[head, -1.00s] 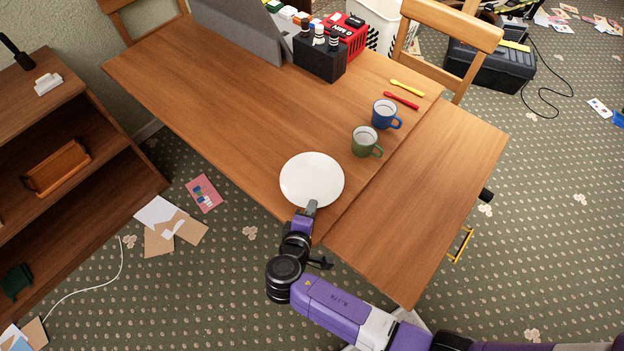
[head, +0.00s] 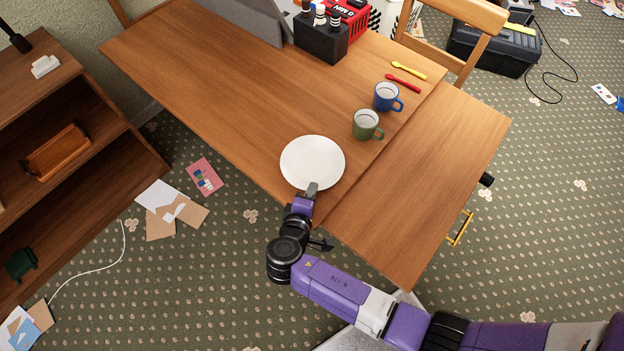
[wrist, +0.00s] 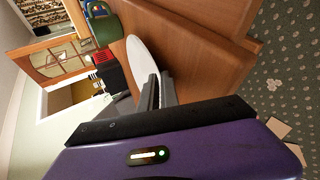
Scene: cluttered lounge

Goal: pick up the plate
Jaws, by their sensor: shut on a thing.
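The white plate (head: 312,160) is at the near edge of the wooden table (head: 215,85) in the head view. My gripper (head: 311,190) is at the plate's near rim and is shut on it. In the wrist view the plate (wrist: 141,60) shows edge-on, with its rim between the two grey fingers of my gripper (wrist: 158,88). I cannot tell whether the plate touches the table or is slightly above it.
A green mug (head: 366,125) and a blue mug (head: 387,97) stand behind and right of the plate. A red utensil (head: 403,83) and a yellow utensil (head: 409,71) lie beyond them. A black box with bottles (head: 321,42) stands farther back. The table's right part is clear.

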